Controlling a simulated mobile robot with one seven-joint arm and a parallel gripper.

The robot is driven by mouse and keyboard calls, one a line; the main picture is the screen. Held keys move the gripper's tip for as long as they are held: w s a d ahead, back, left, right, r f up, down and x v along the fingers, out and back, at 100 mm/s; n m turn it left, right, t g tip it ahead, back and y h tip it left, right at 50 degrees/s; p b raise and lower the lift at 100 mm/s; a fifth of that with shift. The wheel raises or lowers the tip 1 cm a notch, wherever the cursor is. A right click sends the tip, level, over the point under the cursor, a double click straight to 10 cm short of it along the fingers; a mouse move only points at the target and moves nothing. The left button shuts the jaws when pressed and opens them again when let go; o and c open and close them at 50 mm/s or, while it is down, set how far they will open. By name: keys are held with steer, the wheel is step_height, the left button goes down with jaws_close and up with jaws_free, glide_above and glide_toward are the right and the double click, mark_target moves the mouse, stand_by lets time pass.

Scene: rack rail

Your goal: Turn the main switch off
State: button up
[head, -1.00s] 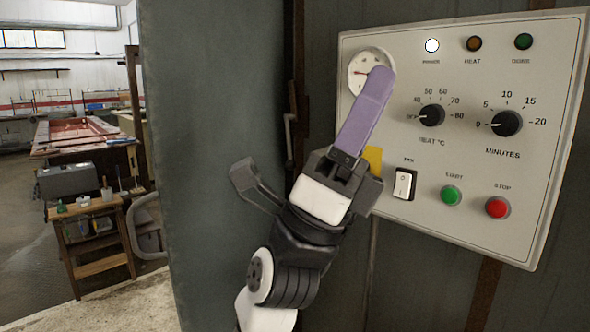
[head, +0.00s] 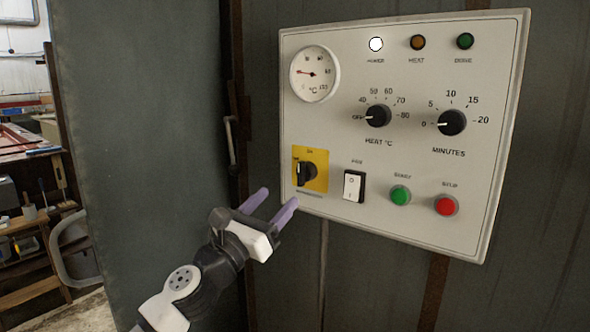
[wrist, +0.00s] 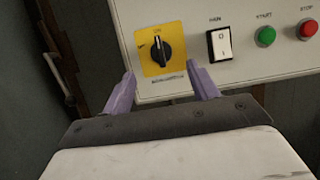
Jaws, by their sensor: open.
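The main switch appears to be the black rotary knob (head: 306,173) on a yellow plate (head: 320,158) at the panel's lower left. The knob also shows in the wrist view (wrist: 161,50), where its grip ridge stands about upright, toward the mark at the top that looks like ON. My gripper (head: 277,200) is open and empty, with two purple fingers. It is below and left of the knob in the head view. In the wrist view the fingertips (wrist: 160,75) lie to either side below the knob, apart from it.
The grey panel (head: 400,225) also carries a white rocker switch (head: 353,186), a green button (head: 400,195), a red button (head: 446,205), two dials, a gauge (head: 315,73) and lamps. The power lamp (head: 376,44) glows white. A dark door (head: 145,150) stands left.

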mark_target(299, 175)
steer(key=p+x, duration=0.3)
steer(key=x, duration=0.6)
steer(key=shift+c, duration=0.5)
steer(key=c, duration=0.9)
